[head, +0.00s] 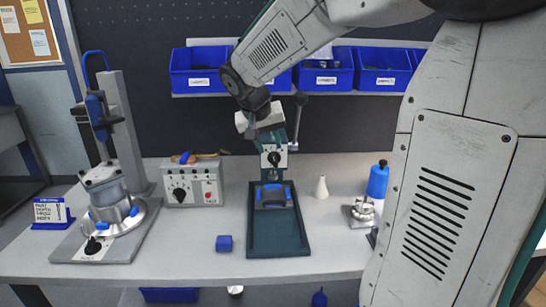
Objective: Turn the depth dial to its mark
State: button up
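A green press (279,240) stands at the middle of the bench. A pale plate on its front carries a small round black dial (274,158), which I take to be the depth dial. Its pointer and mark are too small to read. My arm reaches down from the upper right, and its dark wrist is in front of the press's upper part. My gripper (254,124) seems to be at the end of this wrist, above and left of the dial and apart from it. Its fingers cannot be made out against the press head.
A grey control box (205,186) with a black knob stands left of the press. A clamped housing (108,196) is on a fixture further left. A blue block (224,243), white bottle (321,187) and blue bottle (378,180) stand on the bench. Blue bins (326,70) hang behind.

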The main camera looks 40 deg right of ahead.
aim_at(273, 156)
jog(key=x, duration=0.5)
jog(key=shift+d+f, duration=0.1)
jog(key=shift+f, duration=0.3)
grip_shut()
